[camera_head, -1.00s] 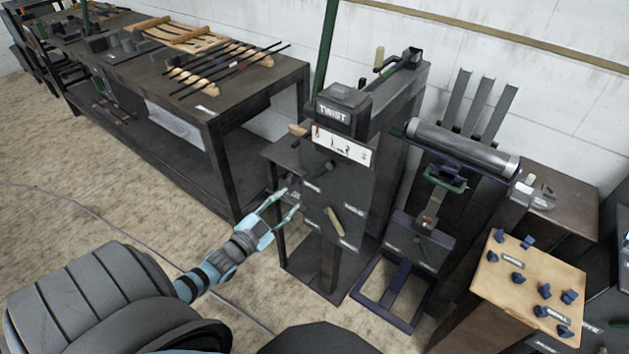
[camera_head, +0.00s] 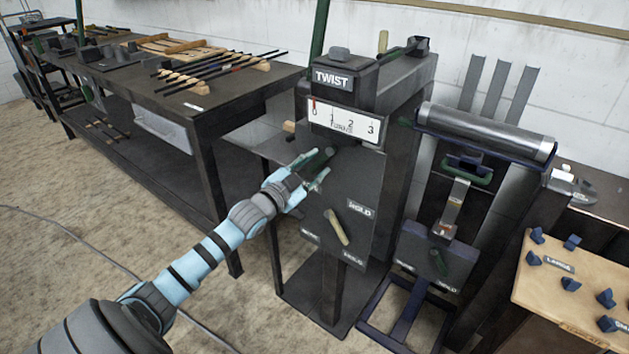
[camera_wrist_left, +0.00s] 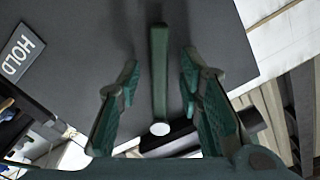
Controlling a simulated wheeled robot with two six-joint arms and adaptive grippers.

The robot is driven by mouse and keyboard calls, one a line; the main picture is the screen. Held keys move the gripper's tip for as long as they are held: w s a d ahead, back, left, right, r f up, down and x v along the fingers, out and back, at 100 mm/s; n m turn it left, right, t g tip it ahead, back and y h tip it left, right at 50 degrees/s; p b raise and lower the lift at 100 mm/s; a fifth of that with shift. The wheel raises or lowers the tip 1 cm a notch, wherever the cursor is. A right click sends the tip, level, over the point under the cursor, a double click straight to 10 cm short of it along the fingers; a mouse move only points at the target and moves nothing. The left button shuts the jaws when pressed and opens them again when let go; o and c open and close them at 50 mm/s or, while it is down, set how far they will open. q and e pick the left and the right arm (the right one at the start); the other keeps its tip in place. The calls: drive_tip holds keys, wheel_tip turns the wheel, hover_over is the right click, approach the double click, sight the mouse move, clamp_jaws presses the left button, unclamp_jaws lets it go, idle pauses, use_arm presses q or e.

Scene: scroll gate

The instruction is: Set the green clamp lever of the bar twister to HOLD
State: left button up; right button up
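The bar twister is the dark machine marked TWIST (camera_head: 332,79), with a grey front panel. The green clamp lever (camera_head: 322,158) is on that panel below the turns scale. In the left wrist view the lever (camera_wrist_left: 159,75) is a straight green bar with a pale round end, standing between my fingers. My left gripper (camera_head: 313,168) is open around it, with a gap visible on both sides. My right gripper is not in view.
A wooden-handled lever (camera_head: 337,227) sits lower on the same panel. A stand with a steel roller (camera_head: 486,132) is to the right, with a template board (camera_head: 535,277) beyond. A workbench (camera_head: 222,98) with bars stands left. Floor in front is open.

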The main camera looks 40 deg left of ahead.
use_arm(q)
drive_tip(key=shift+w, duration=0.1)
clamp_jaws()
idle(0.4)
